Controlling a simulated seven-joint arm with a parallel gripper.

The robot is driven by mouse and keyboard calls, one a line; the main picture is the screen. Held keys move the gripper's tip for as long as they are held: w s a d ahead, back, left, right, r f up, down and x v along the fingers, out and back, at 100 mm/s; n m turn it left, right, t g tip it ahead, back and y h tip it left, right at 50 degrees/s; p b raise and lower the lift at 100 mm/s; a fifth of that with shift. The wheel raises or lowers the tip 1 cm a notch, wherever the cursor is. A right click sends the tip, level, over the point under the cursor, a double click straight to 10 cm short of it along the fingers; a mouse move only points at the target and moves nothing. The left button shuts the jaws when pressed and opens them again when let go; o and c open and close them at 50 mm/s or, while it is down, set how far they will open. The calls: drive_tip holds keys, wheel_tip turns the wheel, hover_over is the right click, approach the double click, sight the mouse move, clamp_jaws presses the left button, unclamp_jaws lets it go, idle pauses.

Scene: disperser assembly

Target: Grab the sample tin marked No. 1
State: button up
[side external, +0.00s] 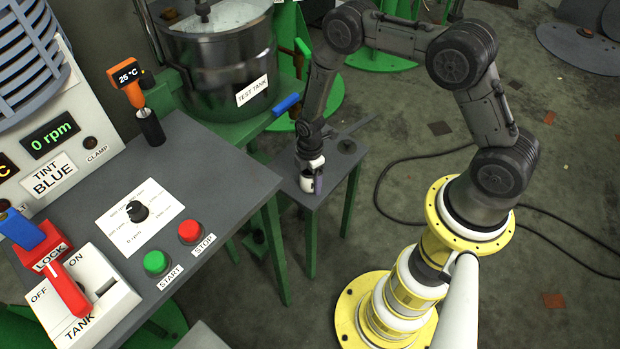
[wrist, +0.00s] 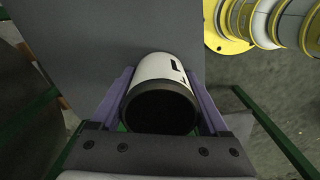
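A white tin (wrist: 158,67) with a dark round end (wrist: 160,108) lies between the two purple fingers of my gripper (wrist: 159,85) in the wrist view. A small part of a black mark shows on its right side; I cannot read a number. The fingers lie along both sides of the tin, very close; I cannot tell whether they press on it. In the side external view my gripper (side external: 311,183) points down at the small grey side table (side external: 330,165). The tin (side external: 307,184) shows there small and partly hidden by a finger, at the table's front end.
The test tank (side external: 220,65) stands behind and left of the side table. The control bench (side external: 190,165) with start and stop buttons is at the left. A dark flat object (side external: 346,147) lies on the side table behind my gripper. A black cable (side external: 385,170) runs over the floor.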

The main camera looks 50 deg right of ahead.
drive_tip(key=c, duration=0.9)
drive_tip(key=shift+r, duration=0.1)
